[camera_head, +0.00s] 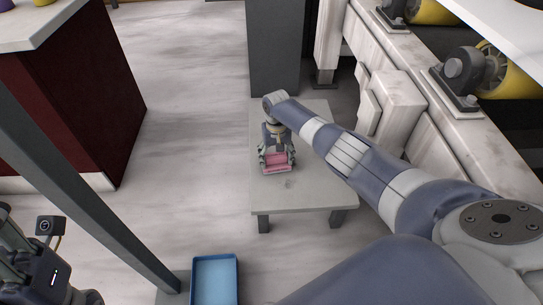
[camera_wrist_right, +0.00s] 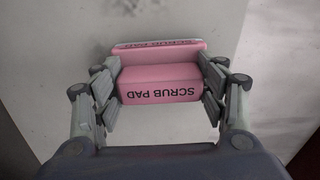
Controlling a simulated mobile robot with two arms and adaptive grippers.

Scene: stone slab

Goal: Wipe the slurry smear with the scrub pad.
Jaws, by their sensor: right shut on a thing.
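The pink scrub pad (camera_head: 277,160) is in my right gripper (camera_head: 277,157) over the grey stone slab (camera_head: 315,195). In the right wrist view my right gripper (camera_wrist_right: 160,92) has its fingers closed on both sides of the pink scrub pad (camera_wrist_right: 160,82), whose lettering shows. I cannot tell whether the pad touches the slab. A small grey mark (camera_head: 289,183), perhaps the slurry smear, shows on the slab just in front of the pad. My left gripper (camera_head: 22,252) is partly in view at the lower left; its fingers are unclear.
A blue tray (camera_head: 215,279) lies in front of the slab. A dark red cabinet (camera_head: 75,100) stands at the left and a grey post (camera_head: 274,45) behind the slab. White machinery with yellow rollers (camera_head: 495,70) runs along the right. Floor is open left of the slab.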

